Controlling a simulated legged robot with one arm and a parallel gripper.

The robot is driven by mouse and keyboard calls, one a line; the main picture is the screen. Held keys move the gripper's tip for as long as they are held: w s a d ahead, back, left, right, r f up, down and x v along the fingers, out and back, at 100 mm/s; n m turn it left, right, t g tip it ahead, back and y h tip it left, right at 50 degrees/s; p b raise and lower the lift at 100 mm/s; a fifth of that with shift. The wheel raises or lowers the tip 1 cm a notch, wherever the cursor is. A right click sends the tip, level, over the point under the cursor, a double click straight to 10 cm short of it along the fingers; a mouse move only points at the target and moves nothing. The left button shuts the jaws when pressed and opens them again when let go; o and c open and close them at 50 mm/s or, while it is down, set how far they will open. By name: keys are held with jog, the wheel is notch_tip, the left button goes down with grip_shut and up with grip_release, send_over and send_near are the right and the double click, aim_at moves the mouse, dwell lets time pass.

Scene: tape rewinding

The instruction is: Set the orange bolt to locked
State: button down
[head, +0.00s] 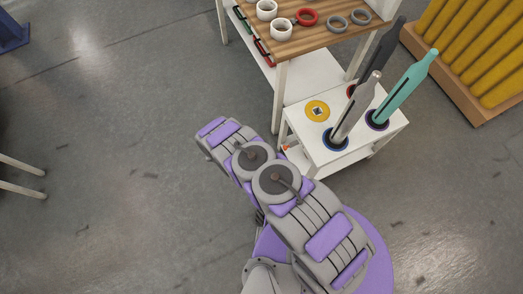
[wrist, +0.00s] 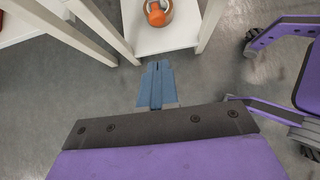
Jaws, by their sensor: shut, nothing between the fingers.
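My gripper (wrist: 157,66) shows in the wrist view with its blue fingers together and nothing between them. An orange piece (wrist: 156,14) sits at the top of the wrist view, within a grey-brown ring on a white shelf. It may be the orange bolt; its set position cannot be told. The fingertips point toward it and are apart from it. In the head view a tiny orange spot (head: 286,147) shows at the left side of the white cart, partly behind my arm. My gripper cannot be made out there.
The white cart (head: 330,160) holds tall grey and teal bottle-like tools and a yellow disc (head: 317,111). Behind it stands a wood-topped table (head: 290,40) with tape rolls. White legs flank my fingers in the wrist view. The floor (head: 110,130) at left is open.

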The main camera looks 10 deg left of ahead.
jog(key=w+d+f+b, duration=0.2)
jog(key=w+d+f, duration=0.2)
jog(key=d, duration=0.3)
jog(key=shift+w+f, duration=0.3)
jog(key=shift+f, duration=0.05)
